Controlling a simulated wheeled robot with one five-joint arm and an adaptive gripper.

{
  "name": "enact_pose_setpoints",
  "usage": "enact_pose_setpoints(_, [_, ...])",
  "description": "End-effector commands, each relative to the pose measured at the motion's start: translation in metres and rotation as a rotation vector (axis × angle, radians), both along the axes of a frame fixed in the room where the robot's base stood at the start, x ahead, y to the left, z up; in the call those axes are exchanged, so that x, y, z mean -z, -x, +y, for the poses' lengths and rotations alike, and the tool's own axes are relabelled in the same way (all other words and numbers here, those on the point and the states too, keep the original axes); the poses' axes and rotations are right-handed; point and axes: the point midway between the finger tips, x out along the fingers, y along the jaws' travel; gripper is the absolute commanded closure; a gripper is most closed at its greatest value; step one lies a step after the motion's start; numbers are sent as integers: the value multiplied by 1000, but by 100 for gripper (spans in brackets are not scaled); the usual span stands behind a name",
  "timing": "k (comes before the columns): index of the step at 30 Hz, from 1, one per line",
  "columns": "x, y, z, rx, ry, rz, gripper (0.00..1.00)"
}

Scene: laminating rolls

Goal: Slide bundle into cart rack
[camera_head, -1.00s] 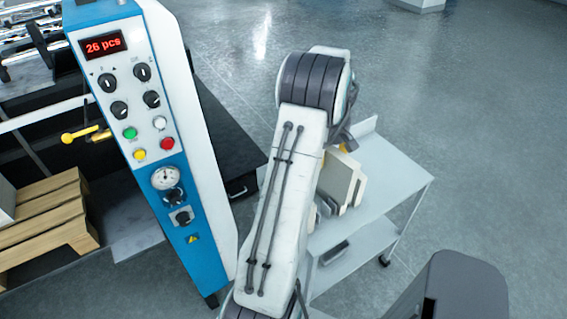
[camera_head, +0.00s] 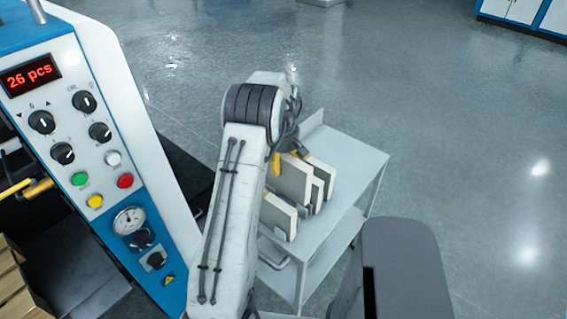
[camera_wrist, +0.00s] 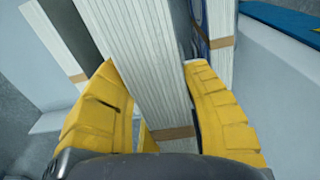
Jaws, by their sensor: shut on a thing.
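My gripper (camera_wrist: 165,110) has its two yellow fingers on either side of a white, many-layered bundle (camera_wrist: 150,65) with a brown band near its lower end. In the wrist view it is shut on this bundle. In the head view my gripper (camera_head: 284,158) is over the cart (camera_head: 352,160), partly hidden by my arm. A pale upright bundle (camera_head: 292,183) shows just below the fingers. Whether the held bundle's lower edge touches the rack cannot be told.
More banded bundles stand close on the left (camera_wrist: 52,40) and right (camera_wrist: 221,45) in the wrist view. One bundle (camera_head: 278,215) stands at the cart's near side. The control panel (camera_head: 95,150) is left of my arm. Open floor lies to the right.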

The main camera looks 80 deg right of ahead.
Motion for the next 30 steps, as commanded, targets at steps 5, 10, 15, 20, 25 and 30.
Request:
enact_pose_setpoints(5, [9, 0, 0, 0, 2, 0, 95])
enact_pose_setpoints(10, [19, 0, 0, 0, 1, 1, 95])
enact_pose_setpoints(15, [29, 0, 0, 0, 1, 0, 95])
enact_pose_setpoints(20, [38, 0, 0, 0, 2, 0, 95])
enact_pose_setpoints(25, [47, 0, 0, 0, 1, 1, 95])
enact_pose_setpoints(30, [57, 0, 0, 0, 1, 1, 95])
